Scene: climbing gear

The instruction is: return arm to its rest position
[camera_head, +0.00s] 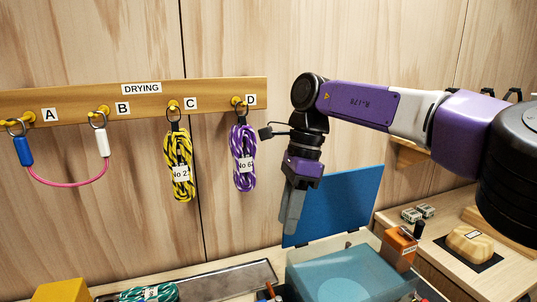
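My arm reaches in from the right, and its wrist hangs down in front of the wooden wall. My gripper (290,222) points downward, just left of a blue upright panel (345,205). Its fingers appear as one narrow grey shape, so I cannot tell whether they are open or shut. I see nothing held in it. It is right of and below the purple rope coil (243,158) on hook D, and apart from it.
A drying rail (215,91) also holds a yellow-black rope (179,165) on C and a pink sling (70,184) across A and B. Below are a blue-topped case (345,272), an orange box (398,248), a teal rope (150,293) and a yellow block (62,291).

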